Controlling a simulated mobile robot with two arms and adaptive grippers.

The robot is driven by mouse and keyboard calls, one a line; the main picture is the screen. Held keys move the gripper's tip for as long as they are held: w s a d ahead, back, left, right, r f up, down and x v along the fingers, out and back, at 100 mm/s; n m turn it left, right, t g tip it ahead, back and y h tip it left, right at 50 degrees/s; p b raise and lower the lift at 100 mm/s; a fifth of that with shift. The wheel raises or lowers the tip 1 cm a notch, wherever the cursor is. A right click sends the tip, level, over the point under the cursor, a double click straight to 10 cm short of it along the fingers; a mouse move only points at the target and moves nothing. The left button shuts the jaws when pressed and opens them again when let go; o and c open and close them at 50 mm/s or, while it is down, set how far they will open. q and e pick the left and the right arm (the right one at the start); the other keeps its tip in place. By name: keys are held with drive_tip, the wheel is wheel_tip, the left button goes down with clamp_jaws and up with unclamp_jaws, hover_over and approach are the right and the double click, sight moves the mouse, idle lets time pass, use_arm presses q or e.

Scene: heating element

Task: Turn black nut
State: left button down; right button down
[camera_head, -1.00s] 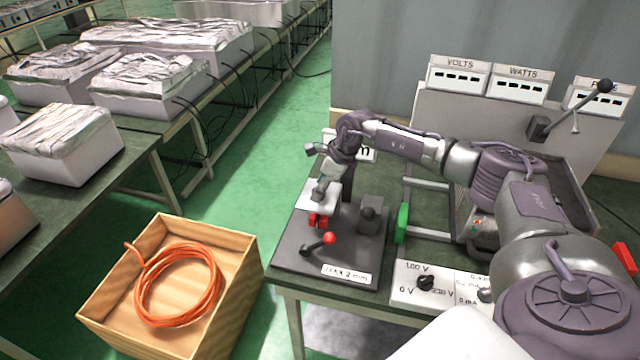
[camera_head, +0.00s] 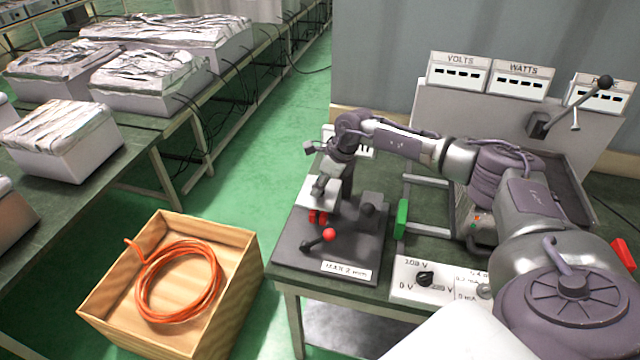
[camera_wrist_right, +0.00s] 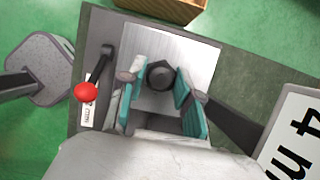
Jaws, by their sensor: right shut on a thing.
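The black nut (camera_wrist_right: 160,75) sits on a grey metal plate (camera_wrist_right: 190,50) in the right wrist view. The teal pads of my right gripper (camera_wrist_right: 159,92) stand on either side of it, and the gripper is shut on the nut. In the head view my right gripper (camera_head: 319,200) points down over the dark device (camera_head: 290,255) on the bench, and the nut is hidden there. My left gripper does not show.
A red-knobbed lever (camera_head: 329,236) stands in front of my right gripper, with red parts close by it. A green block (camera_head: 402,218) and a dial panel (camera_head: 405,285) are to the right. A wooden crate (camera_head: 95,315) with orange cable stands on the floor at left.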

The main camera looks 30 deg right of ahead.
drive_tip(key=m+h, duration=0.1)
drive_tip(key=m, duration=0.2)
drive_tip(key=shift+t, duration=0.4)
drive_tip(key=shift+a+m+h, duration=0.1)
drive_tip(key=shift+m+h, duration=0.2)
drive_tip(key=shift+m, duration=0.7)
drive_tip(key=shift+m+h+b, duration=0.4)
drive_tip(key=shift+m, duration=0.5)
drive_tip(key=m+h+b, duration=0.1)
drive_tip(key=m+b, duration=0.1)
drive_tip(key=m+h+b, duration=0.1)
drive_tip(key=m+b, duration=0.1)
drive_tip(key=m, duration=0.1)
drive_tip(key=shift+a+f, duration=0.15)
drive_tip(key=m+h+b, duration=0.1)
drive_tip(key=m+b, duration=0.1)
drive_tip(key=m, duration=0.1)
drive_tip(key=shift+w, duration=0.1)
drive_tip(key=shift+r+m+g+h+b, duration=0.2)
drive_tip(key=shift+m+g+h+b, duration=0.3)
drive_tip(key=shift+m+b, duration=0.65)
drive_tip(key=shift+m, duration=0.35)
